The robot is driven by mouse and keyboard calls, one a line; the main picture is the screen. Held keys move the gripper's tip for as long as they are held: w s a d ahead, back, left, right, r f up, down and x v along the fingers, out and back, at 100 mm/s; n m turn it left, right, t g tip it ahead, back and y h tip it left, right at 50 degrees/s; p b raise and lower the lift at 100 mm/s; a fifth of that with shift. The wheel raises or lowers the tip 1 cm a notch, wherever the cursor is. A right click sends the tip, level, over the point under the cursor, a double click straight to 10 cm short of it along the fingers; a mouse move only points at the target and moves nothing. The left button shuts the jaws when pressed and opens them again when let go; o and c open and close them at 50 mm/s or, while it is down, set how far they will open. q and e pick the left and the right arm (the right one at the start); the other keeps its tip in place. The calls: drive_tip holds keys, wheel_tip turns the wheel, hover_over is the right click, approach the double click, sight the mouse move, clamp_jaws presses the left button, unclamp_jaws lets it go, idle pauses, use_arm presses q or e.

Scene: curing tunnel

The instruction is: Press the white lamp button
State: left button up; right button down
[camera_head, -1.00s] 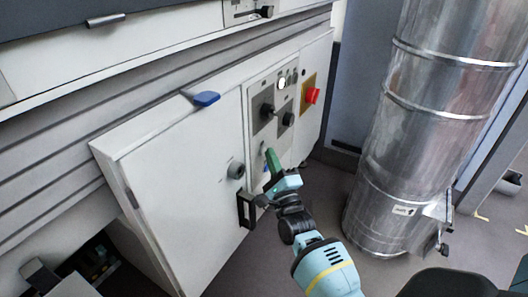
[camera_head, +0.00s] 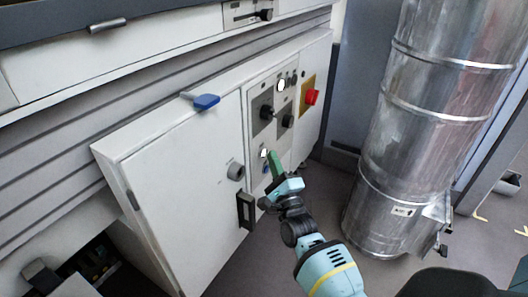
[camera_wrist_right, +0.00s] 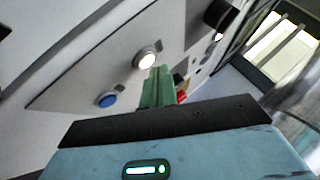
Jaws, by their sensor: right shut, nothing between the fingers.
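The white lamp button (camera_head: 264,153) is on the lower part of the control panel and looks bright. In the right wrist view the white lamp button (camera_wrist_right: 147,59) glows inside a metal ring, just left of my green fingertips. My right gripper (camera_head: 272,156) is shut and empty, with its tips just right of the button. In the right wrist view the shut fingers (camera_wrist_right: 159,75) point at the panel beside the button; I cannot tell whether they touch it. My left gripper is not in view.
A blue button (camera_wrist_right: 106,99) sits near the white one. Black knobs (camera_head: 267,112), a second white light (camera_head: 281,85) and a red switch (camera_head: 312,96) are higher up. A cabinet handle (camera_head: 246,211) juts out at left of my arm. A metal duct (camera_head: 405,150) stands right.

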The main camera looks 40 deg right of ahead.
drive_tip(key=shift+s+d, duration=0.1)
drive_tip(key=shift+s, duration=0.1)
drive_tip(key=s, duration=0.1)
drive_tip(key=s+d+p, duration=0.1)
drive_tip(key=s, duration=0.1)
drive_tip(key=s+d+p, duration=0.1)
drive_tip(key=shift+s, duration=0.3)
idle(0.4)
